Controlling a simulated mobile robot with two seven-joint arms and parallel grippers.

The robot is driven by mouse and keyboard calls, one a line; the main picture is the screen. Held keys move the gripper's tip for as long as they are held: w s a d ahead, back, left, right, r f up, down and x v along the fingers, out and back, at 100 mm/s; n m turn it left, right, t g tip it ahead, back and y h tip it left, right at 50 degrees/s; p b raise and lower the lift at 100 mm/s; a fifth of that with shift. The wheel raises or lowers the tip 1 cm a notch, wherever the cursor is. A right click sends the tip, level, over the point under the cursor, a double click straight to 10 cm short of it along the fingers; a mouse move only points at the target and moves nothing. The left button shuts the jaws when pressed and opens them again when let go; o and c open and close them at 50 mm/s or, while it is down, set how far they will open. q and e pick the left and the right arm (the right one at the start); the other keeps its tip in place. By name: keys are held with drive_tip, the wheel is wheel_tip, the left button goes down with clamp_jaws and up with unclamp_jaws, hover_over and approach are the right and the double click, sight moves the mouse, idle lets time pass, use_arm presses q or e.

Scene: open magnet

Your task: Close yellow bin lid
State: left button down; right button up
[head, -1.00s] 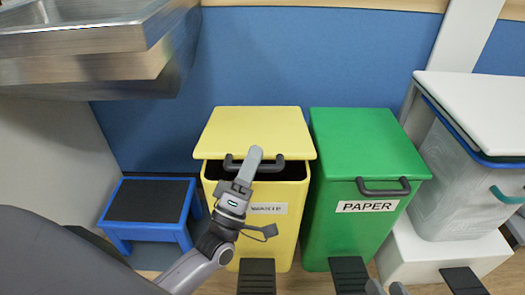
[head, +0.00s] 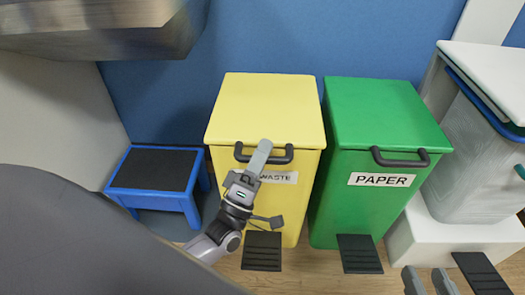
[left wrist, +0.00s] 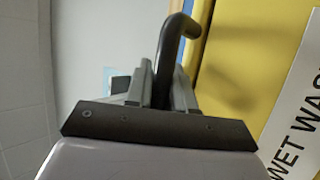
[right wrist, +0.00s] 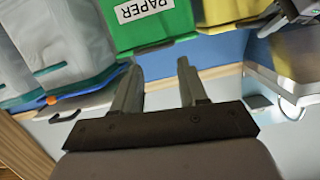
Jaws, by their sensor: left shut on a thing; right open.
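The yellow bin (head: 290,200) stands against the blue wall, with a "WASTE" label on its front. Its yellow lid (head: 267,108) lies flat on the bin, with no dark gap showing under its front edge. The dark lid handle (head: 280,157) is at the lid's front. My left gripper (head: 262,150) is shut on this handle; in the left wrist view the handle (left wrist: 168,62) passes between the two fingers. My right gripper (head: 428,280) is open and empty low at the right, below the green bin; its parted fingers also show in the right wrist view (right wrist: 160,85).
A green "PAPER" bin (head: 385,120) stands close to the right of the yellow bin. A white-lidded bin (head: 465,165) is further right. A blue step stool (head: 155,180) is at the left. A metal sink (head: 100,30) overhangs at upper left. Dark pedals (head: 262,250) lie at floor level.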

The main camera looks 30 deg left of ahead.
use_arm(q)
drive_tip(key=shift+s+d+f, duration=0.1)
drive_tip(key=shift+d, duration=0.05)
drive_tip(key=c, duration=1.1)
unclamp_jaws()
drive_tip(key=shift+o, duration=0.2)
drive_tip(key=shift+f, duration=0.1)
use_arm(e)
drive_tip(key=shift+r, duration=0.1)
use_arm(q)
drive_tip(key=shift+r+p, duration=0.3)
drive_tip(key=shift+r, duration=0.15)
wheel_tip(320, 180, up, 20)
drive_tip(key=p, duration=0.8)
drive_tip(key=shift+p, duration=0.35)
use_arm(e)
drive_tip(key=shift+d+r+m+g+h, duration=0.1)
drive_tip(key=shift+r+m+g+h, duration=0.15)
drive_tip(key=shift+g, duration=0.3)
drive_tip(key=shift+r+m+g+h, duration=0.15)
drive_tip(key=shift+m+g+h, duration=0.15)
drive_tip(key=shift+g, duration=0.25)
use_arm(q)
drive_tip(key=shift+f, duration=0.1)
